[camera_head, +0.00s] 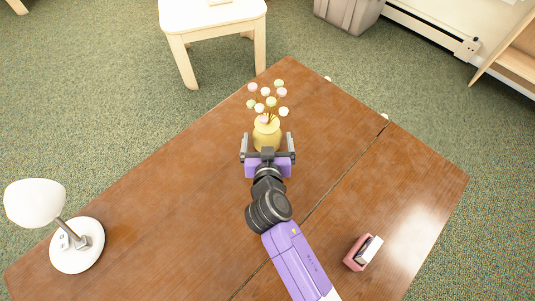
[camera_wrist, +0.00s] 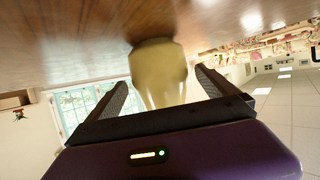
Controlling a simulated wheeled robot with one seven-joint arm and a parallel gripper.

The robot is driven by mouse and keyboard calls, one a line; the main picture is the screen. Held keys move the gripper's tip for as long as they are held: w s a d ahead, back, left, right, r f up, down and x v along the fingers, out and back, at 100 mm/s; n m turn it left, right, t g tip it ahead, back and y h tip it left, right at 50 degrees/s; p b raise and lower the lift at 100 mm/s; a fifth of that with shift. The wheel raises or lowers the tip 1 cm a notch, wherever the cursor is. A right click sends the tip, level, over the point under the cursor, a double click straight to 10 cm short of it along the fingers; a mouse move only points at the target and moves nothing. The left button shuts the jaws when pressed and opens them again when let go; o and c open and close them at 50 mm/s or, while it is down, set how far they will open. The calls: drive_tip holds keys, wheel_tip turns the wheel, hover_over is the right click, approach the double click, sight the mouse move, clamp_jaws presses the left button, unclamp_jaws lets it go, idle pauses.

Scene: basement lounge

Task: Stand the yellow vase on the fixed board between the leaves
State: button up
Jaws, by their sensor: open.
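The yellow vase (camera_head: 266,136) holds several pale pink and yellow round flowers and stands upright on the brown wooden table (camera_head: 180,195), near its far edge. My gripper (camera_head: 267,143) is open, with one finger at each side of the vase and a gap on both sides. In the wrist view, which is upside down, the vase (camera_wrist: 157,72) is between and slightly beyond the fingertips (camera_wrist: 161,80).
A white lamp (camera_head: 77,245) stands at the table's left end. A small pink and white object (camera_head: 362,252) lies right of the seam. A pale stool (camera_head: 212,18) and a grey bin (camera_head: 349,10) stand on the green carpet beyond. Much of the tabletop is clear.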

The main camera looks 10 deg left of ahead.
drive_tip(key=v, duration=0.9)
drive_tip(key=shift+s+r, duration=0.1)
drive_tip(key=shift+s, duration=0.1)
